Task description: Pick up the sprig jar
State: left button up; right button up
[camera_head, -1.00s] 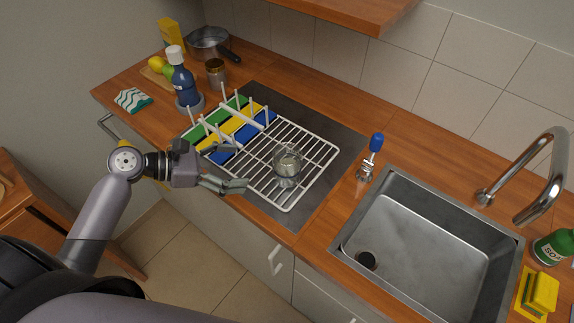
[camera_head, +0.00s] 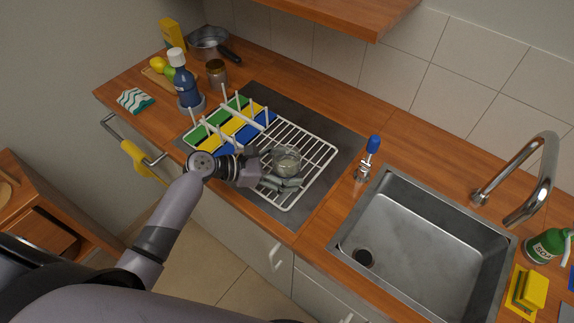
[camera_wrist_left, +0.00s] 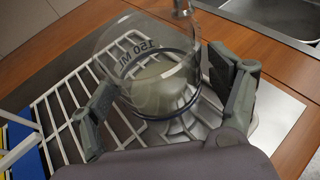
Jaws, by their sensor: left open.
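A clear glass jar (camera_head: 287,160) printed 150 ML, which I take for the sprig jar, stands on the white wire rack (camera_head: 319,178). Its lower part looks pale and cloudy; I cannot make out a sprig. It also fills the middle of the left wrist view (camera_wrist_left: 152,75). My left gripper (camera_head: 279,170) is open, low at the rack, with its fingers reaching on either side of the jar. In the left wrist view one finger of the gripper (camera_wrist_left: 165,92) is left of the glass and the other right; contact cannot be told. My right gripper is out of view.
Green, yellow and blue pieces (camera_head: 230,124) lie among upright pegs on the rack's left. A blue-handled tool (camera_head: 368,157) stands between rack and sink (camera_head: 420,240). A blue bottle (camera_head: 186,85), a brown jar (camera_head: 216,74) and a pot (camera_head: 208,42) stand behind left.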

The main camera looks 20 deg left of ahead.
pick_arm(q)
jog(key=shift+c, duration=0.3)
jog(key=c, duration=1.4)
notch_tip(320, 180, up, 20)
